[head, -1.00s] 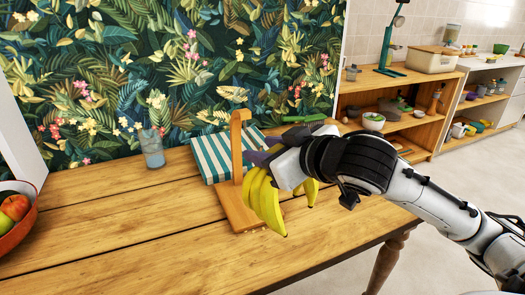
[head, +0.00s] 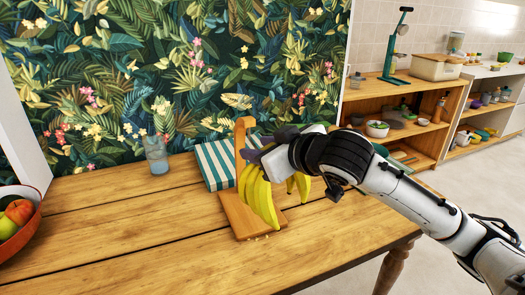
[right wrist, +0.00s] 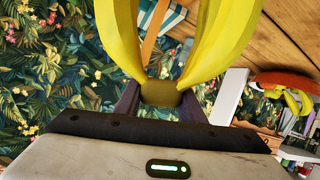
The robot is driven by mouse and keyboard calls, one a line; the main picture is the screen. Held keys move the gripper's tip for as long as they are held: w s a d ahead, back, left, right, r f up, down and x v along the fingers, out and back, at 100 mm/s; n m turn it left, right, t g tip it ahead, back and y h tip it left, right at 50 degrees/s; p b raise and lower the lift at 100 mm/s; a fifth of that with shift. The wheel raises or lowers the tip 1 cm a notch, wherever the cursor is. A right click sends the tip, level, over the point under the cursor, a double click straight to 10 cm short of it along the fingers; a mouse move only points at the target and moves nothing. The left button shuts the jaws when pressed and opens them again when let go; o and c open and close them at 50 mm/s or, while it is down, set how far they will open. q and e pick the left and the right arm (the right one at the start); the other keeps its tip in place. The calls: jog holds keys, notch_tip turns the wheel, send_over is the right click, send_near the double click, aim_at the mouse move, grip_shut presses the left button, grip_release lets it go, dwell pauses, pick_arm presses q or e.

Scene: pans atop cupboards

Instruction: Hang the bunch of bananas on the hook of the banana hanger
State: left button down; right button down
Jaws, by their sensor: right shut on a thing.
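The yellow banana bunch (head: 258,196) hangs from my right gripper (head: 258,152), above the base of the wooden banana hanger (head: 240,130) and overlapping its post in the head view. The right gripper is shut on the bunch's stem, which shows between the fingers (right wrist: 160,98) in the right wrist view, with bananas (right wrist: 218,42) spreading away on both sides. The hanger's upright top shows just left of the gripper. Its hook is largely hidden behind the gripper, so I cannot tell whether the stem touches it. My left gripper is out of view.
A striped cloth or book (head: 213,165) lies behind the hanger. A glass (head: 156,155) stands to its left, and a red fruit bowl (head: 30,225) at the far left. The front of the wooden table (head: 150,250) is clear. Shelves (head: 400,150) stand beyond on the right.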

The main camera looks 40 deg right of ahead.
jog(key=w, duration=0.2)
jog(key=w+d, duration=0.1)
jog(key=w, duration=0.2)
jog(key=shift+w+d+f, duration=0.2)
jog(key=shift+w+f, duration=0.15)
jog(key=shift+f, duration=0.05)
dwell(0.6)
dwell(0.5)
